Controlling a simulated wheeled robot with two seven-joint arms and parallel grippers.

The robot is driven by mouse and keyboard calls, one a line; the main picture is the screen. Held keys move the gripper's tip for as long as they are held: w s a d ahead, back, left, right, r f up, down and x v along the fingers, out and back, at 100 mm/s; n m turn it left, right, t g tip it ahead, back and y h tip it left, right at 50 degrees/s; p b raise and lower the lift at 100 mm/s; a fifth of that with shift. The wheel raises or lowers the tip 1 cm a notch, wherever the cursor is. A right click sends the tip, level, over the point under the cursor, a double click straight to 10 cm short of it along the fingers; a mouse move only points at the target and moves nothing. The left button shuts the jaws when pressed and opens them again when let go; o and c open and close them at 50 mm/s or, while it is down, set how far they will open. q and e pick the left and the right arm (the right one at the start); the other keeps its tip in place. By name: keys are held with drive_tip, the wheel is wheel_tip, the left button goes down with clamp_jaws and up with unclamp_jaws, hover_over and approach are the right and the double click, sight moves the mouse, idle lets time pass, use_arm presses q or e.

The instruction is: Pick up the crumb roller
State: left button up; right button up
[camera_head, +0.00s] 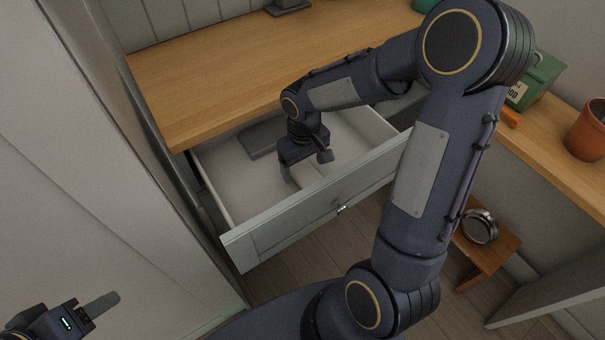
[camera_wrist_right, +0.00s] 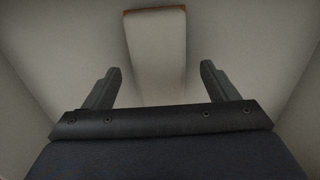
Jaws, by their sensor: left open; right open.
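The drawer (camera_head: 240,240) is pulled open under the wooden worktop. My right gripper (camera_head: 305,168) reaches down into it, fingers open. In the right wrist view a pale, long block with an orange-brown far edge (camera_wrist_right: 157,50), probably the crumb roller, lies between and beyond the two open fingers (camera_wrist_right: 161,75). There are gaps on both sides of it, and its near end is hidden behind the gripper body. In the head view my gripper and arm largely cover this spot. My left gripper (camera_head: 98,304) is open and empty at the lower left, away from the drawer.
A flat grey item (camera_head: 264,138) lies at the back left of the drawer. The drawer's front panel and side walls surround my right gripper. A green box (camera_head: 541,78) and terracotta pot (camera_head: 588,130) stand on the right worktop. A metal bowl (camera_head: 480,226) sits on a low wooden stool.

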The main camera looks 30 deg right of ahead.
wheel_tip(320, 180, down, 2)
drive_tip(key=shift+f, duration=0.25)
drive_tip(key=c, duration=1.1)
